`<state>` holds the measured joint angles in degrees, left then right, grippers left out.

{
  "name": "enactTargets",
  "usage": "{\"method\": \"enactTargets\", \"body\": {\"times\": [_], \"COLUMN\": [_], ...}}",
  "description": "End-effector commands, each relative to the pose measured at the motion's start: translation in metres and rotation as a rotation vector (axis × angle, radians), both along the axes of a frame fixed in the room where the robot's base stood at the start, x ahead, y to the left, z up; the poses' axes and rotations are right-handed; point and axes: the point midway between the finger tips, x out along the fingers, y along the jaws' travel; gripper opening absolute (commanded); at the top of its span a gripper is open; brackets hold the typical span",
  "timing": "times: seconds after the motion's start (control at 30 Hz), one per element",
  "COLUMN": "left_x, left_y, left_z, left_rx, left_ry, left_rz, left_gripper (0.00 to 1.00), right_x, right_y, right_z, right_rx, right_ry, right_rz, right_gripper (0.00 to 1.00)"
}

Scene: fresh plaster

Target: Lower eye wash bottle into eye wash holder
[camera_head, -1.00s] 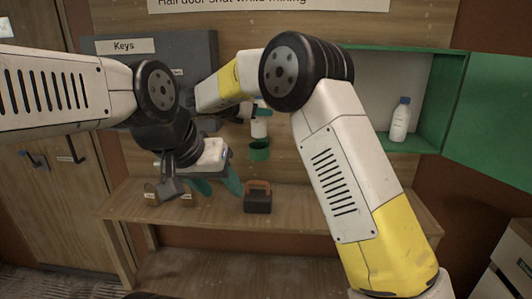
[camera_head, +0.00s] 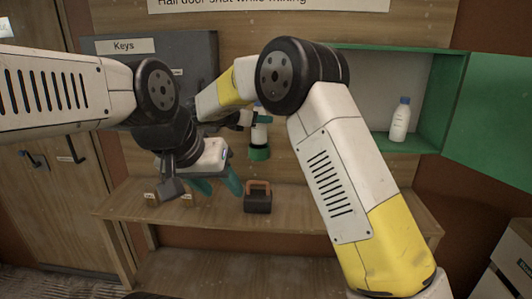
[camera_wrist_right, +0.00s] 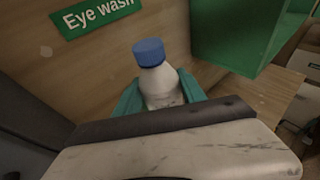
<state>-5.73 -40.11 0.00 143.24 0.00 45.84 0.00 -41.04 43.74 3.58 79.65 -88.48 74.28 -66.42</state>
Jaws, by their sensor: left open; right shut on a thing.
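The eye wash bottle (camera_head: 259,134) is white with a blue cap and upright. My right gripper (camera_head: 259,119) is shut on its upper part; the wrist view shows the bottle (camera_wrist_right: 160,84) between the teal fingers of the right gripper (camera_wrist_right: 160,97). The green eye wash holder (camera_head: 258,153) is a small cup on the wooden wall panel, directly below the bottle. The bottle's lower end meets the holder's rim in the head view; I cannot tell how far inside it is. The holder is hidden in the wrist view. My left gripper (camera_head: 216,186) is open and empty, low and left.
A green cabinet (camera_head: 428,120) stands open at right with another blue-capped white bottle (camera_head: 400,121) inside. A wooden bench (camera_head: 320,211) runs below, carrying a dark box with a brown handle (camera_head: 258,198). A grey key cabinet (camera_head: 203,55) is at left. An Eye wash sign (camera_wrist_right: 95,14) is on the wall.

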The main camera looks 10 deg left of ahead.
Motion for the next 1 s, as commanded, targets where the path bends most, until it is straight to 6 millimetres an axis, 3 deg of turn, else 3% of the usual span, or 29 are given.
{"method": "enactTargets", "body": {"times": [1.0], "left_x": [0.0000], "left_y": [0.0000], "left_z": [0.0000], "left_rx": [0.000], "left_ry": [0.000], "left_rz": [0.000], "left_gripper": [0.50], "right_x": [0.0001], "right_y": [0.0003], "right_z": [-0.0079], "right_rx": [-0.001], "right_ry": [-0.001], "right_rz": [0.001], "right_gripper": [0.00]}}
